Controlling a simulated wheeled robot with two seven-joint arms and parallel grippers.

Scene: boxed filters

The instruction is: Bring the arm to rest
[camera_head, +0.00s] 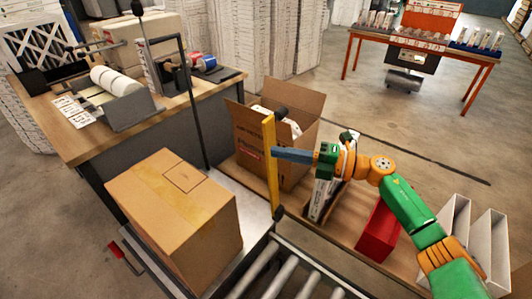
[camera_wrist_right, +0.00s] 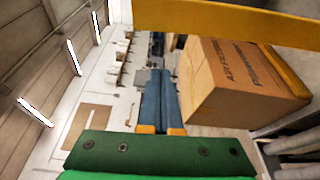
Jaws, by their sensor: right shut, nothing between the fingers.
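My right arm (camera_head: 408,205), green and orange, reaches in from the lower right of the head view. Its gripper (camera_head: 275,154) has blue fingers pointing left, close to a yellow post; whether they touch cannot be told. The blue fingers (camera_wrist_right: 157,72) lie together in the wrist view, shut with nothing between them. My left gripper is not in view.
A closed carton (camera_head: 175,215) stands left of the yellow post (camera_head: 270,165), near rollers (camera_head: 300,285). An open carton (camera_head: 255,150) stands behind the post. A red bin (camera_head: 378,232) and white holders (camera_head: 470,235) lie under the arm's side. A workbench (camera_head: 75,150) is at left.

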